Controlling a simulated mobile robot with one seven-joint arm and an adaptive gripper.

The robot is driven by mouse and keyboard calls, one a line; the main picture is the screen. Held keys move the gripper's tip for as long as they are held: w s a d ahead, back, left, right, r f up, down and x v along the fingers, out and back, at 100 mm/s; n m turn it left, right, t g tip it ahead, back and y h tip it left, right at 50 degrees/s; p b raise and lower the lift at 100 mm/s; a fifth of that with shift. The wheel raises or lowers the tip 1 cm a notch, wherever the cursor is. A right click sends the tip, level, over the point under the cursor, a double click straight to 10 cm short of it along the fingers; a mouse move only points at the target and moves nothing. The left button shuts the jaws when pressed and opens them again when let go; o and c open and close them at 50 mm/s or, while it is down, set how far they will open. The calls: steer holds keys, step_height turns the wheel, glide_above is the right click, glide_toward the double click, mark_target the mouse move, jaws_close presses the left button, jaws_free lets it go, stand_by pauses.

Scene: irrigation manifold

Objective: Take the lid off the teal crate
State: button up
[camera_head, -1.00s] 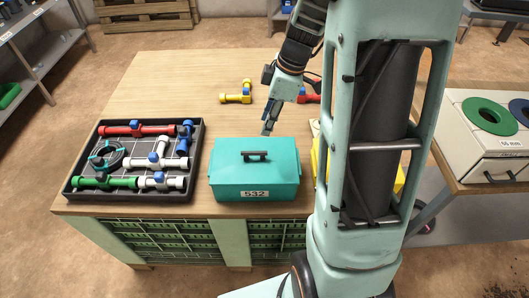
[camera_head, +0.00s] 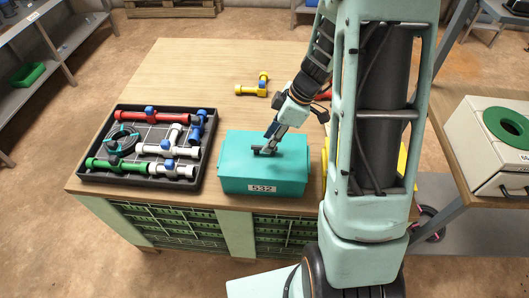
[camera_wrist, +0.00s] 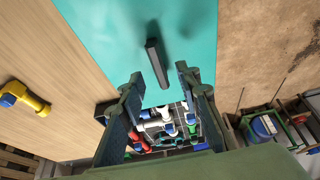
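The teal crate (camera_head: 235,183) stands on the wooden table with its teal lid (camera_head: 294,146) on top and a white label, which looks like 532, on its front. A dark bar handle (camera_head: 262,152) sits on the lid. My gripper (camera_head: 268,147) is low over the lid at the handle. In the wrist view, my gripper (camera_wrist: 160,76) is open, with its two fingers apart and the handle (camera_wrist: 157,62) appearing in the gap between them. The lid (camera_wrist: 110,30) fills the upper middle there. I cannot tell whether a finger touches the handle.
A dark tray (camera_head: 77,176) of pipe fittings stands close left of the crate. A yellow fitting (camera_head: 252,90) lies behind it. Yellow and red items are partly hidden by my arm at right. A side unit with a green ring (camera_head: 507,127) stands far right. The back left table is clear.

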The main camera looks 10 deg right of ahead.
steer(key=shift+x, duration=1.6)
jaws_close()
